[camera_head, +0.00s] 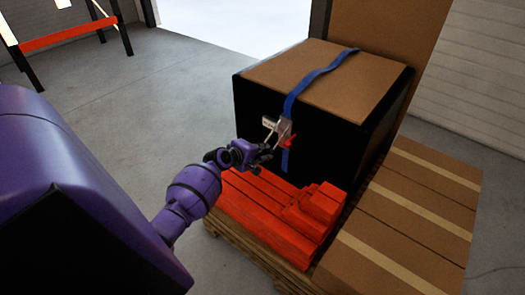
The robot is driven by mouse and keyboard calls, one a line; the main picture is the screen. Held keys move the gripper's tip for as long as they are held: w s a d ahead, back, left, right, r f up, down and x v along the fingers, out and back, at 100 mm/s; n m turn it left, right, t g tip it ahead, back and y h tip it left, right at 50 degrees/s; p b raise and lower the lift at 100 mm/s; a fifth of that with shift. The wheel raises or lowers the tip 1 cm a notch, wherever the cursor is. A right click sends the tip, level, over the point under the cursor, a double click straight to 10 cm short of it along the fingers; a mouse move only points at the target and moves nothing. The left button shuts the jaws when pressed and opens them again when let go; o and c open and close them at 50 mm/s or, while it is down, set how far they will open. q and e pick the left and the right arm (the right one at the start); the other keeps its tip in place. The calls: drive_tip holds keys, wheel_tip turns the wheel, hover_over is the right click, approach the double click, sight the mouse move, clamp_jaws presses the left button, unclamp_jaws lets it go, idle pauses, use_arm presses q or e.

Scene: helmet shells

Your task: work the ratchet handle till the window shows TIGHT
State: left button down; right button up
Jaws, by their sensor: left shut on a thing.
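A blue strap (312,78) runs over the top of a large box (325,75) with a brown top and dark sides. A small grey ratchet (284,127) sits on the strap at the box's front face, with a red part (290,142) at its right. A small pale plate (269,122) shows at its upper left; any word on it is too small to read. My left gripper (267,152) is just below and left of the ratchet, shut on its handle, which the fingers mostly hide. My right gripper is out of view.
Orange-red blocks (265,212) lie on a wooden pallet (245,254) below my left gripper. Brown cartons (408,215) with pale tape stand at the right. An orange-barred rack (68,36) is at the far left. Grey floor (150,85) left of the box is clear.

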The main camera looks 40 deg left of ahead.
sight(266, 141)
use_arm(q)
drive_tip(key=shift+t, duration=0.4)
drive_tip(key=r, duration=0.1)
drive_tip(key=w+r, duration=0.2)
drive_tip(key=shift+a+r, duration=0.15)
drive_tip(key=shift+r, duration=0.25)
drive_tip(key=c, duration=1.7)
unclamp_jaws()
drive_tip(key=shift+w+f, duration=0.1)
drive_tip(key=shift+w, duration=0.05)
drive_tip(key=shift+f, duration=0.2)
drive_tip(key=shift+d+f, duration=0.1)
drive_tip(key=shift+d, duration=0.1)
drive_tip(key=shift+f, duration=0.35)
drive_tip(key=shift+s+f, duration=0.1)
drive_tip(key=shift+s, duration=0.15)
drive_tip(key=v, duration=1.2)
drive_tip(key=shift+w+r, duration=0.1)
drive_tip(key=shift+r, duration=0.1)
drive_tip(key=shift+c, duration=0.3)
